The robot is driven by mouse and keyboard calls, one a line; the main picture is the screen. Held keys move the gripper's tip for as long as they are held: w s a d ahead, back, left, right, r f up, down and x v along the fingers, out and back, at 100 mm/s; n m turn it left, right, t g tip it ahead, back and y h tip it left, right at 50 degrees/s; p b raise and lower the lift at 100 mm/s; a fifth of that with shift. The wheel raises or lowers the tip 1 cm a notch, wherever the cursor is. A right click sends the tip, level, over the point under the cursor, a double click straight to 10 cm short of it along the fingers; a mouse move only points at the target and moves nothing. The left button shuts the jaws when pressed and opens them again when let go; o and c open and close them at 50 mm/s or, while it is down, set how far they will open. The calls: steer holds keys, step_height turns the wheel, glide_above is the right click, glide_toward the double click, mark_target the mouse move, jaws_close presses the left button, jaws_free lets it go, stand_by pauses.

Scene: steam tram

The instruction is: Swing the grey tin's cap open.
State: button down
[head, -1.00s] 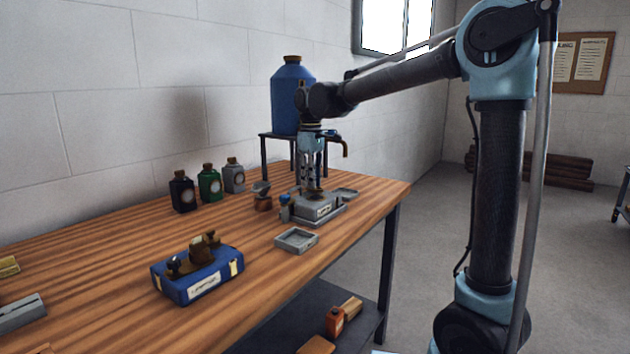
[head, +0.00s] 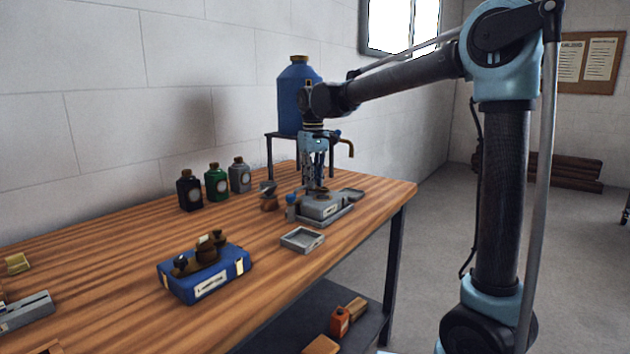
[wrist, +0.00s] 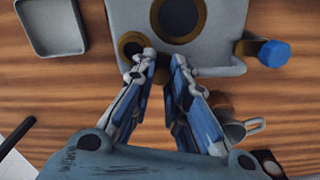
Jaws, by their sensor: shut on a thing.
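The grey tin (head: 326,209) with a pale label sits on a grey tray at the far right of the bench. In the wrist view its grey top (wrist: 215,45) shows a large brass-ringed dark round (wrist: 180,16) and a smaller brass ring (wrist: 130,44) beside my left fingertip. My gripper (head: 317,187) points down at the tin's top. In the wrist view its fingertips (wrist: 163,62) stand slightly apart, with a bit of brass between them. They appear shut on the cap, which is mostly hidden. A blue knob (wrist: 273,54) sticks out at the tin's side.
An open grey tray (head: 302,240) stands in front of the tin. A blue box (head: 205,277) with brass fittings is nearer. Black, green (head: 216,183) and grey bottles stand by the wall. A large blue container (head: 291,95) stands on a stand behind my gripper.

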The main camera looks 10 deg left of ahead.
steer(key=c, duration=1.5)
jaws_free()
steer(key=shift+w+r, duration=0.1)
steer(key=shift+r, duration=3.85)
